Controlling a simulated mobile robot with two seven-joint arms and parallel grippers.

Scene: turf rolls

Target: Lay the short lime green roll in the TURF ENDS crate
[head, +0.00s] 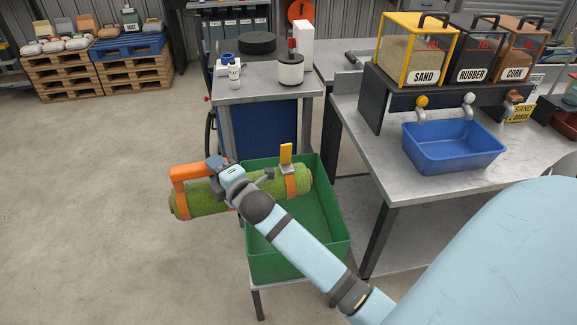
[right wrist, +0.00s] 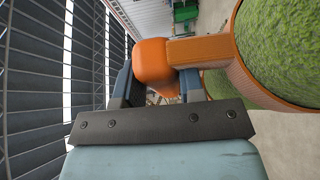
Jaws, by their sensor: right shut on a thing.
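A lime green turf roll (head: 208,198) with orange bands lies crosswise at the top of the green crate (head: 298,262). Its left end sticks out past the crate's left side. Whether it touches the rim I cannot tell. My right gripper (head: 215,166) is shut on the orange handle (head: 186,172) at the roll's left part; in the right wrist view the fingers (right wrist: 156,88) sit either side of the handle (right wrist: 153,60), with the roll (right wrist: 268,45) at right. No lettering on the crate is readable. My left gripper is not in view.
A metal workbench (head: 385,170) with a blue bin (head: 452,150) and material boxes stands right of the crate. A small grey-topped table (head: 265,90) with jars is behind it. Pallets (head: 135,75) stand far left. The floor at left is clear.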

